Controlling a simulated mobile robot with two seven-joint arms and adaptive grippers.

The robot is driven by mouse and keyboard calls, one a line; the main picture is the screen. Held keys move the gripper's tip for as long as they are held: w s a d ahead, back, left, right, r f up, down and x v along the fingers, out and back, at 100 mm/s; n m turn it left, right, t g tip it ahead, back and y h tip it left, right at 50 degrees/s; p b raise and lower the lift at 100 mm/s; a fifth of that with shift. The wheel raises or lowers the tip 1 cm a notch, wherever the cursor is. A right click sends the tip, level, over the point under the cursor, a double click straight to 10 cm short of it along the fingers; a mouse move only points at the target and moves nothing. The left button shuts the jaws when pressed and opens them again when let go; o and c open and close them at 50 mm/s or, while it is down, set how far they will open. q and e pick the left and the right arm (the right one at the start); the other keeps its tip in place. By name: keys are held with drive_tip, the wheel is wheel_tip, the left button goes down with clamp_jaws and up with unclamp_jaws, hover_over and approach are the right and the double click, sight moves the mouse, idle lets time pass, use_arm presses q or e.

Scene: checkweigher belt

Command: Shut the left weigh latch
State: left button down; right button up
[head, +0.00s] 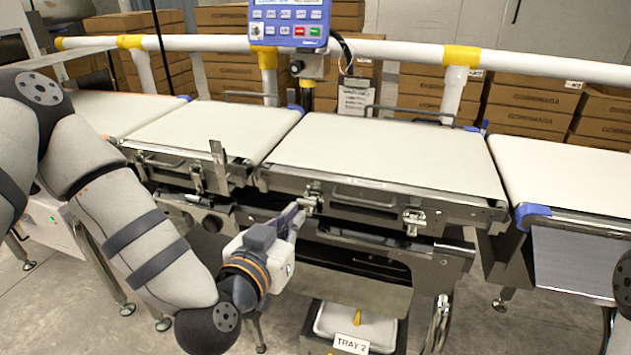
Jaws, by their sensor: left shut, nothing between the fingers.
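The weigh section is the wide white belt (385,150) in the middle, with a steel front panel. Its left latch (312,192) is at the panel's left end, and its right latch (413,221) is towards the panel's right end. My left gripper (299,212) is shut and empty, with its fingertips at the left latch, just below and left of it. I cannot tell whether they touch. The fingers partly cover the area under the latch, and its exact position is hard to read. My right gripper is out of view.
A panel handle (363,197) lies between the latches. The infeed belt (215,130) on the left has an upright metal lever (218,162) at its front. A tray labelled TRAY 2 (350,344) is below. A control panel (290,22) stands behind.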

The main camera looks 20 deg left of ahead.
use_arm(q)
drive_tip(key=r, duration=0.1)
drive_tip(key=w+r, duration=0.1)
drive_tip(key=a+r+t, duration=0.1)
drive_tip(key=shift+w+r+y, duration=0.15)
drive_tip(key=shift+w+y, duration=0.2)
drive_tip(key=shift+y, duration=0.05)
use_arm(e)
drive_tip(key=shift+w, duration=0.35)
use_arm(q)
drive_tip(key=shift+s, duration=0.1)
drive_tip(key=w, duration=0.3)
drive_tip(key=w+f+b, duration=0.1)
drive_tip(key=w, duration=0.6)
drive_tip(key=shift+d+f+b, duration=0.15)
drive_tip(key=shift+b, duration=0.15)
drive_tip(key=shift+s+f, duration=0.4)
drive_tip(key=shift+f, duration=0.4)
drive_tip(key=shift+s+f, duration=0.35)
drive_tip(key=shift+f, duration=0.45)
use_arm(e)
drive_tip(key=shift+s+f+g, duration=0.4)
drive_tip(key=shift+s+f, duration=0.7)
use_arm(q)
drive_tip(key=shift+f, duration=0.1)
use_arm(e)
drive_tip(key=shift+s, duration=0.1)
